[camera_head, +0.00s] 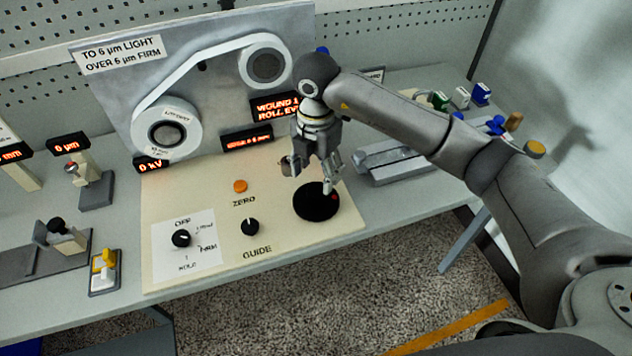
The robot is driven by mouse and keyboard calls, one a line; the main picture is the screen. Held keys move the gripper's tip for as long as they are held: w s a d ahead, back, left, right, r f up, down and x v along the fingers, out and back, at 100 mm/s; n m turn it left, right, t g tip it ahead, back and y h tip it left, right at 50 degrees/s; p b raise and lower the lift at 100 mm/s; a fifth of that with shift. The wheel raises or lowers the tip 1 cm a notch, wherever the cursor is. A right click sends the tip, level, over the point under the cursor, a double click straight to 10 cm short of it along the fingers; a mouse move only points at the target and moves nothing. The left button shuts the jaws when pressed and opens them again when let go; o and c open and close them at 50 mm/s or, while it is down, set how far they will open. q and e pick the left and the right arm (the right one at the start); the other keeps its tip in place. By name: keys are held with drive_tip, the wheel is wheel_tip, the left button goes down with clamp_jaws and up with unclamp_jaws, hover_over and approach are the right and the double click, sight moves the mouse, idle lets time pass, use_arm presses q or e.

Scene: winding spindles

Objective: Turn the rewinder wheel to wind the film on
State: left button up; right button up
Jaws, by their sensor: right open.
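The rewinder panel (92,62) stands upright at the back with a white film running between a lower-left reel (166,132) and an upper-right reel (266,66). A black round wheel (312,206) with a red mark lies flat at the right of the cream control board (290,248). My right gripper (312,182) is open and points down just above the wheel, its fingers over the wheel's back part. I cannot tell whether a fingertip touches the wheel. My arm hides part of the panel's right side and of a red-lit display (274,106). My left gripper is not in view.
The board also carries an orange ZERO button (240,186), a GUIDE knob (250,226) and an OFF/FIRM selector (181,238). A grey metal fixture (400,160) stands right of the board. Small gauges (94,186) stand to the left. The bench's front edge is near the board.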

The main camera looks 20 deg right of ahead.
sight(316, 189)
wheel_tip(316, 189, up, 6)
drive_tip(key=shift+r, duration=0.25)
idle(1.2)
